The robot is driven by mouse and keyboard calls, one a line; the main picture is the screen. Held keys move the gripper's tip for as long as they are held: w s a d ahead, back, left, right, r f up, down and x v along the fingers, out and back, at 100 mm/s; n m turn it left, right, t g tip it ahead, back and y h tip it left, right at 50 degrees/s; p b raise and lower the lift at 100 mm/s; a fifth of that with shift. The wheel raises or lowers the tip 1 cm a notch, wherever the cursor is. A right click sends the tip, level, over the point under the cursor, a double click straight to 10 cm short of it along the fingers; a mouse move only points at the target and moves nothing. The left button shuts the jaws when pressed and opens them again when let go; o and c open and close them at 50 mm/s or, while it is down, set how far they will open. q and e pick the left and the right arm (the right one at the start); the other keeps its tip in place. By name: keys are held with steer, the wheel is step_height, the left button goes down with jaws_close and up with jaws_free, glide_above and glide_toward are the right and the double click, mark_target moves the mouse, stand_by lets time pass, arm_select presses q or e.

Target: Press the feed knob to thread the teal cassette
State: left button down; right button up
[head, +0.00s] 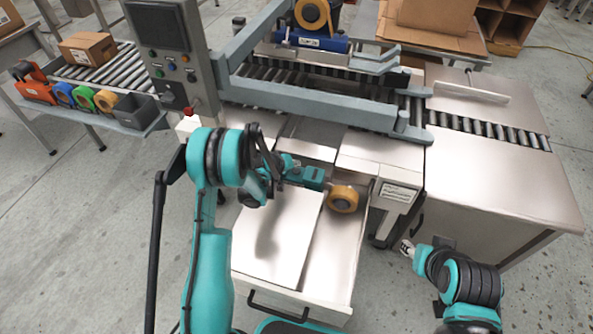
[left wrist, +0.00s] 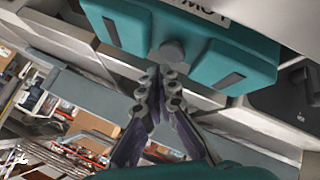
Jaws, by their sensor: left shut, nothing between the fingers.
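The teal cassette (head: 308,177) sits at the back of the open drawer, under the conveyor machine. In the left wrist view the cassette (left wrist: 135,28) fills the top, with dark slots and a partly cut-off white label. A round grey feed knob (left wrist: 172,52) sticks out from its middle. My left gripper (left wrist: 160,78) is shut and empty, its fingertips right at the knob; I cannot tell whether they touch. In the head view my left arm partly hides the cassette's left end. My right gripper (head: 406,248) is at the lower right, away from the cassette, its fingers too small to read.
An orange-brown tape roll (head: 343,198) stands beside the cassette in the drawer (head: 338,262). A control panel (head: 173,58) rises at the upper left. Grey machine rails (head: 315,105) cross above. A tape dispenser (head: 393,204) hangs to the right of the drawer.

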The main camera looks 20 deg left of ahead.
mark_target(295, 171)
arm_select(q)
steer(key=shift+f, duration=0.15)
steer(key=shift+f, duration=0.25)
steer(key=shift+f, duration=0.85)
stand_by(1.2)
steer(key=shift+r+p, duration=0.6)
steer(key=shift+r, duration=0.65)
steer(key=shift+r+p, duration=1.2)
steer(key=shift+r, duration=1.35)
